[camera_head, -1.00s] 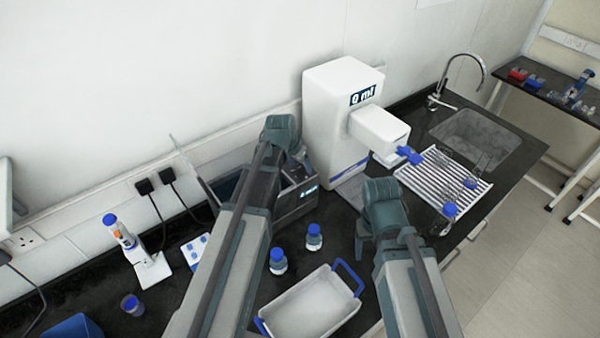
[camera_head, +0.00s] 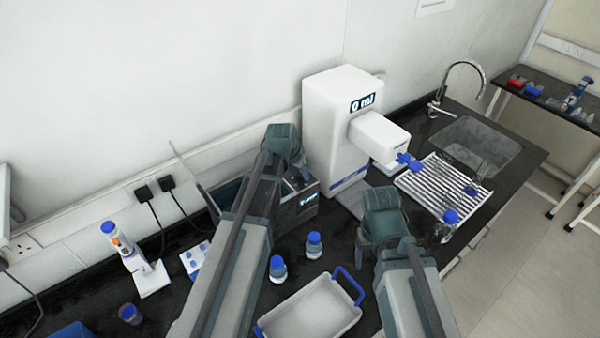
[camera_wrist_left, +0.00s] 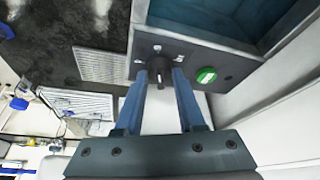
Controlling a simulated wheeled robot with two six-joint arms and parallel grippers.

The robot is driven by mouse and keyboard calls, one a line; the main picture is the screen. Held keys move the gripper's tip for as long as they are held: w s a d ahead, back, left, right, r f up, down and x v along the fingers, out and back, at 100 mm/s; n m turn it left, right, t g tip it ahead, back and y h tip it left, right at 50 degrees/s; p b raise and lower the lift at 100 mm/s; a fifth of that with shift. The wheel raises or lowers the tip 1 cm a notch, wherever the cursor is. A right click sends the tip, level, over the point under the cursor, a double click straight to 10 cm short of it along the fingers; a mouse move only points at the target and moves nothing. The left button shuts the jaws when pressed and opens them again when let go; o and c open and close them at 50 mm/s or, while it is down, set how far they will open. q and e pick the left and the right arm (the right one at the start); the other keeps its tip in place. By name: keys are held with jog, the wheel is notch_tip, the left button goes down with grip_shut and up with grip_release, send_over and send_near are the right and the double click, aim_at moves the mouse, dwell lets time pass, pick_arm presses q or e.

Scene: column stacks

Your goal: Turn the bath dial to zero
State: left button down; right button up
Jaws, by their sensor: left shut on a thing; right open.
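The water bath (camera_head: 306,206) is a dark grey box with an open top and a small lit display, too small to read. My left arm partly hides it in the head view. In the left wrist view its front panel (camera_wrist_left: 228,78) carries a black dial (camera_wrist_left: 160,58) with small white labels around it and a green round button (camera_wrist_left: 206,75). My left gripper (camera_wrist_left: 160,74) is shut on the dial, one blue finger on each side. I cannot read the setting it points to. My right gripper (camera_head: 367,240) is open over the bench, right of the bath; its fingers are mostly hidden.
A white dispenser (camera_head: 335,125) reading 0 ml stands right of the bath, with a striped drying rack (camera_head: 425,190) and a sink (camera_head: 470,145) beyond. Two blue-capped bottles (camera_head: 278,268) (camera_head: 314,245) and a white tray (camera_head: 310,312) stand in front.

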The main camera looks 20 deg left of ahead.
pick_arm(q)
jog(key=shift+n, duration=0.3)
jog(key=shift+d+n+y, duration=0.15)
jog(key=shift+n+y, duration=0.35)
jog(key=shift+n, duration=0.5)
jog(key=n+y, duration=0.1)
jog(key=n, duration=0.3)
jog(key=shift+d+n+y, duration=0.1)
jog(key=shift+n+y, duration=0.2)
jog(key=shift+y, duration=0.1)
jog(key=n+y, duration=0.1)
jog(key=n, duration=0.2)
jog(key=n+g+y, duration=0.1)
jog(key=n, duration=0.2)
jog(key=shift+w+d+g, duration=0.1)
jog(key=shift+g, duration=0.2)
jog(key=shift+n, duration=0.4)
jog(key=c, duration=0.5)
grip_release()
jog(key=shift+r, duration=0.1)
